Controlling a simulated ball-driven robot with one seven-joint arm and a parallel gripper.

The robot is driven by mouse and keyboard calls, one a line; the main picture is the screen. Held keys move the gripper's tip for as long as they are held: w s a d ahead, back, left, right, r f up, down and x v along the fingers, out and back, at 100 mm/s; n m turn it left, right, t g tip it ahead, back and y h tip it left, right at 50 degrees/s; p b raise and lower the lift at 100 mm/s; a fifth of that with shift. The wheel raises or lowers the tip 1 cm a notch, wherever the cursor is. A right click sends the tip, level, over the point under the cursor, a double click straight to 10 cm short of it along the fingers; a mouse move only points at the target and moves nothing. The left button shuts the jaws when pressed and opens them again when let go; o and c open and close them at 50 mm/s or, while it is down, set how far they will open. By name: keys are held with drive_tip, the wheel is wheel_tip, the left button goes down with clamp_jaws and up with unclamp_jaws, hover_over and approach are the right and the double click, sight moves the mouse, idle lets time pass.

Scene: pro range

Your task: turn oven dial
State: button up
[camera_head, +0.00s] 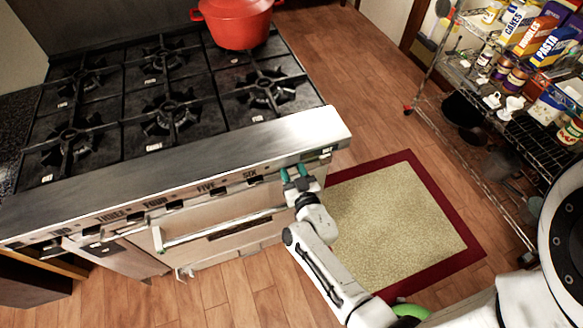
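The stove's front panel (205,188) carries a row of dials under printed labels such as THREE, FOUR, FIVE and SIX. A small dark dial (254,181) sits below SIX. Farther right, a label reading HOT is near the panel's right end. My gripper (293,172) is at the panel's right part, between SIX and HOT. Its two teal fingertips are apart, with a gap between them. I cannot tell whether they touch the panel or straddle a dial; any dial there is hidden. The oven door handle (220,228) is below and left of my gripper.
A red pot (236,22) stands on the back right of the black cooktop (200,132). A beige rug with a red border (395,220) lies right of the stove. A wire shelf (505,185) with food packages stands at the right. Wooden floor lies between.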

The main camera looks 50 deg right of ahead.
drive_tip(key=shift+m, duration=0.3)
drive_tip(key=m+b, duration=0.1)
drive_tip(key=m, duration=0.3)
drive_tip(key=shift+m+b, duration=0.6)
drive_tip(key=shift+m, duration=2)
drive_tip(key=o, duration=1.1)
drive_tip(key=shift+c, duration=0.2)
drive_tip(key=b+v, duration=0.1)
drive_tip(key=v, duration=1)
drive_tip(key=shift+b, duration=0.4)
